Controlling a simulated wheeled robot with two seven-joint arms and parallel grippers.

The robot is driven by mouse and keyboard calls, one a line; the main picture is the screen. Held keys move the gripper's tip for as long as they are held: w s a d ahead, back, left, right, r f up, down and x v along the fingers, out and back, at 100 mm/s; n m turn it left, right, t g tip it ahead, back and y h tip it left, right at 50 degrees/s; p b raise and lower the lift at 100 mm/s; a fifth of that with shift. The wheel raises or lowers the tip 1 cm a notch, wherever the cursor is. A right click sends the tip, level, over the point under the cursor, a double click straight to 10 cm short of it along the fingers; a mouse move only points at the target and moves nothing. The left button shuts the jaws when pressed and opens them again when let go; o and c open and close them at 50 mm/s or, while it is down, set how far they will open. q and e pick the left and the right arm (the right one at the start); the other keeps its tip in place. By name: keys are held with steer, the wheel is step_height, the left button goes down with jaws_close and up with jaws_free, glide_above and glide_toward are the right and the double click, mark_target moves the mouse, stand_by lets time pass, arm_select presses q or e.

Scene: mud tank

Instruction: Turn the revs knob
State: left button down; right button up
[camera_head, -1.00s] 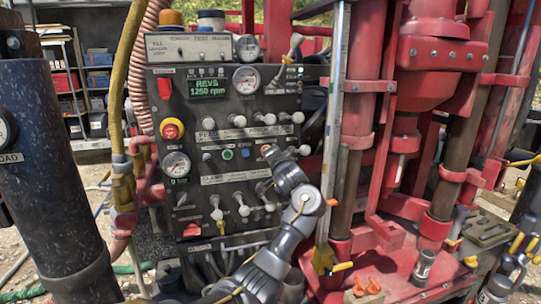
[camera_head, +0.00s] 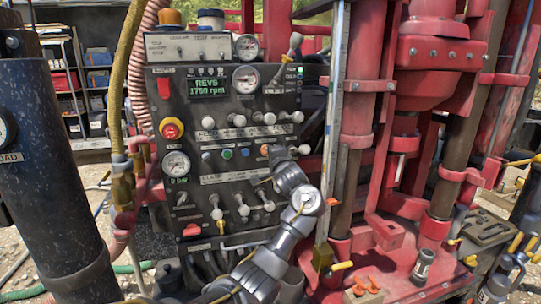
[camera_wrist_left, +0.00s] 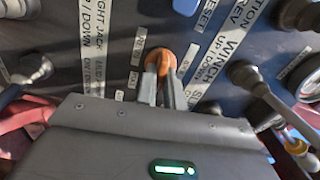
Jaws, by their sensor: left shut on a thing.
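The black control panel (camera_head: 230,200) stands in the middle of the head view. Its green display (camera_head: 208,87) reads REVS 1750 rpm. A small orange knob (camera_head: 265,150) sits on the panel's right side, in the row with a green and a blue button. In the left wrist view the orange knob (camera_wrist_left: 159,57) lies between the fingertips. My left gripper (camera_head: 271,160) reaches up from below and is shut on the knob; its two fingers (camera_wrist_left: 160,78) show close together in the wrist view. The knob is partly hidden by the fingers. I do not see my right gripper.
White-knobbed levers (camera_head: 237,120) stick out above and below the gripper, with one lever (camera_head: 304,150) close to its right. A red emergency button (camera_head: 172,128) and a gauge (camera_head: 176,163) are on the left. A red drill mast (camera_head: 357,120) stands to the right.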

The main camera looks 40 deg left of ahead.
arm_select(q)
steer(key=c, duration=1.5)
jaws_free()
steer(key=shift+d, duration=0.1)
steer(key=b+v, duration=0.3)
steer(key=v, duration=0.7)
steer(key=shift+s+d, duration=0.25)
